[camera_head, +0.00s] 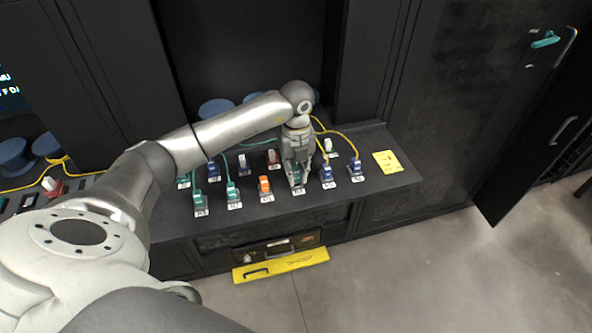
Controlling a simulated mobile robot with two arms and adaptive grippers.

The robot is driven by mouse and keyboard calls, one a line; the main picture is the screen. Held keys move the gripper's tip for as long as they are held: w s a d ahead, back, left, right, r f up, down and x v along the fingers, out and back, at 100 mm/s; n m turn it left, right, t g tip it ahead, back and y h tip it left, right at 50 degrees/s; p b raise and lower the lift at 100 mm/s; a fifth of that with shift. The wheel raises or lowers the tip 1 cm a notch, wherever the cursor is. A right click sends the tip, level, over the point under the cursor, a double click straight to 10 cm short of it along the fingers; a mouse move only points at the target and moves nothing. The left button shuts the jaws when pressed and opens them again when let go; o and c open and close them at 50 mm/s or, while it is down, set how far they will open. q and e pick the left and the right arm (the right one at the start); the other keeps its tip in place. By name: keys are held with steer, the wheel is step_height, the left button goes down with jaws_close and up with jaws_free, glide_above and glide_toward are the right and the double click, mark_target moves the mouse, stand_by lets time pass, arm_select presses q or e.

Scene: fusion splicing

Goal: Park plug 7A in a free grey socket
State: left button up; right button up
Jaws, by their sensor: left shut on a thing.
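My left gripper (297,175) reaches down onto the front row of the dark bench, its fingers shut on a small plug that they mostly hide; a bit of teal shows between them. I cannot tell whether that plug is seated or lifted. The labels are too small to read, so I cannot confirm which plug is 7A. Other front-row pieces are a teal plug (199,199), a second teal plug (233,192), an orange piece (264,185) and a blue plug (326,173) with another blue plug (355,168) to its right. No clearly empty grey socket can be made out.
Yellow cables (345,137) arch near the gripper's right side. A yellow note (387,161) lies at the bench's right. A yellow bar (280,265) is below the front edge.

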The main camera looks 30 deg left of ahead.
arm_select(q)
steer(key=shift+f+b, duration=0.45)
steer(key=shift+f, duration=0.15)
steer(key=shift+r, duration=0.1)
steer(key=o, duration=0.9)
steer(key=shift+r, duration=0.2)
step_height(320, 180, up, 12)
steer(key=shift+f, duration=0.2)
